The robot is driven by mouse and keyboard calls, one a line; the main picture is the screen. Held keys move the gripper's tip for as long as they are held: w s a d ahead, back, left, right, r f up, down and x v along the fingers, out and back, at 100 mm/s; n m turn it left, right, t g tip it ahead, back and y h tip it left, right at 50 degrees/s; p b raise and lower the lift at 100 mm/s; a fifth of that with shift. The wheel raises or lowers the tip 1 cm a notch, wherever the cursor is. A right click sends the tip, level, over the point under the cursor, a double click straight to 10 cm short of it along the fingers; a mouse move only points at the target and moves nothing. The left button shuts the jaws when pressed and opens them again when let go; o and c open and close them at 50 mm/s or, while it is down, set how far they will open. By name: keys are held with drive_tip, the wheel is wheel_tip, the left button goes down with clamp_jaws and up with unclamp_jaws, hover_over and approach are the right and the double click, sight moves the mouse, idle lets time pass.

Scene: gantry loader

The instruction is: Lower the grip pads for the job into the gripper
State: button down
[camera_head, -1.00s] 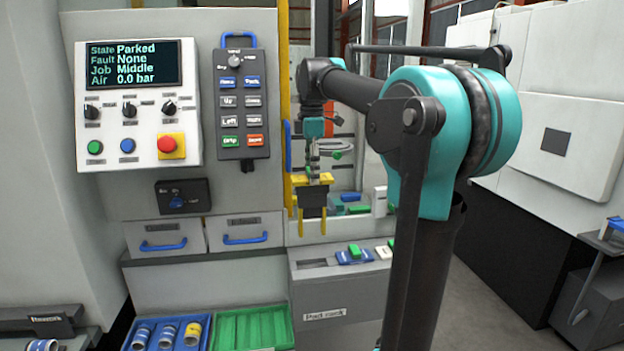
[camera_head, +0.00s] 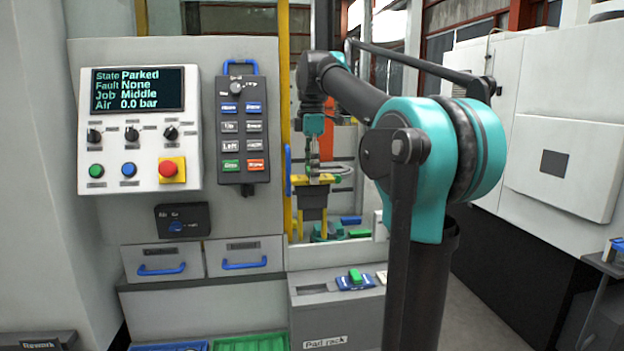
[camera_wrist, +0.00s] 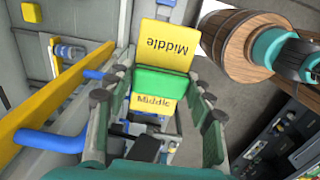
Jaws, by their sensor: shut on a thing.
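My gripper (camera_head: 314,165) hangs down inside the machine opening, shut on the grip pads. The grip pads (camera_head: 313,198) have a yellow top, a dark body and two yellow legs pointing down. In the wrist view, the fingers (camera_wrist: 158,112) close on a green part (camera_wrist: 165,84), with yellow plates marked "Middle" (camera_wrist: 168,42) on both sides of it. The pads hang upright above a teal part (camera_head: 327,232) low in the opening. I cannot tell whether they touch it. The display (camera_head: 137,90) reads State Parked, Fault None, Job Middle, Air 0.0 bar.
The pad rack (camera_head: 322,318) stands below the opening, with a blue and green pad set (camera_head: 355,279) and a bare slot at its left. A yellow post (camera_head: 286,95) edges the opening. The button pendant (camera_head: 242,130) hangs left of it.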

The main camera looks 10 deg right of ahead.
drive_tip(key=shift+r, duration=1.9)
